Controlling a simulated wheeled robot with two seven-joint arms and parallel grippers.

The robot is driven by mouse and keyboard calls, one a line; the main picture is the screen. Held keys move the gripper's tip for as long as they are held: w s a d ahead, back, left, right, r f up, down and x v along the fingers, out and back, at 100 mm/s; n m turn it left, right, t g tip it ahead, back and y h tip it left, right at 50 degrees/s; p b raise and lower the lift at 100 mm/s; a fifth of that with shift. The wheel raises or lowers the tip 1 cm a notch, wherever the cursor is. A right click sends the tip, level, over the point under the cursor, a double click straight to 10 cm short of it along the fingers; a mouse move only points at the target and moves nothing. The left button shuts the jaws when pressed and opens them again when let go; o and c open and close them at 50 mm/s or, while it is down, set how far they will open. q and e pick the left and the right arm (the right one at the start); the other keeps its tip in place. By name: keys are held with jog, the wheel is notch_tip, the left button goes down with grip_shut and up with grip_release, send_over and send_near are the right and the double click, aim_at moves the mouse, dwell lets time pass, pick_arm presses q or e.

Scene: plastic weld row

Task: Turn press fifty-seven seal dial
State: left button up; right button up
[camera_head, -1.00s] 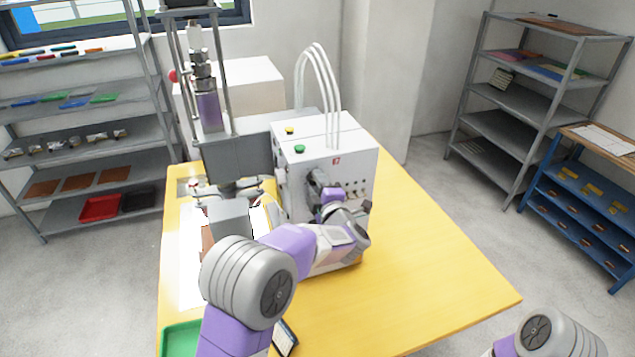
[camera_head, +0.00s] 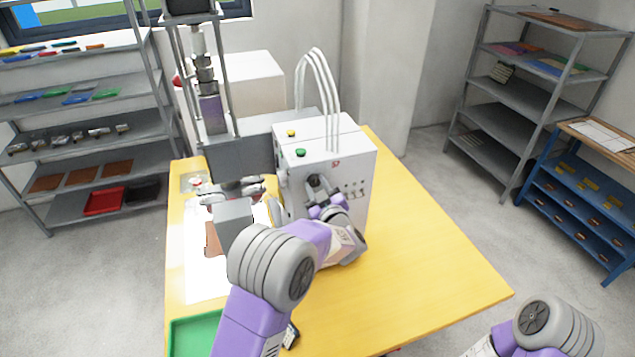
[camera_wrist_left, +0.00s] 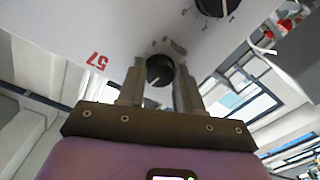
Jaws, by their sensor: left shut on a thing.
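The press control box (camera_head: 350,185) is white and stands on the yellow table, with a red 57 on its front that also shows in the left wrist view (camera_wrist_left: 97,61). In the left wrist view a round black dial (camera_wrist_left: 160,70) with a pale pointer line sits on that front, between my left fingertips. My left gripper (camera_wrist_left: 160,84) is shut on this dial, one finger on each side. In the head view my left gripper (camera_head: 322,197) is at the box front and partly hides the dial. My right gripper is out of view; only part of that arm shows at the lower right.
A second black knob (camera_wrist_left: 215,4) is near the held dial. The press column (camera_head: 212,105) stands behind left. A green tray (camera_head: 195,335) lies at the table's front left. The table's right side (camera_head: 430,265) is clear.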

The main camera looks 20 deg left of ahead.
pick_arm(q)
jog(key=shift+m+p, duration=0.75)
jog(key=shift+m, duration=0.65)
jog(key=shift+f, duration=0.1)
jog(key=o, duration=1)
jog(key=b+v, duration=0.1)
jog(key=v, duration=0.6)
jog(key=shift+s+d, duration=0.2)
jog(key=shift+s, duration=0.1)
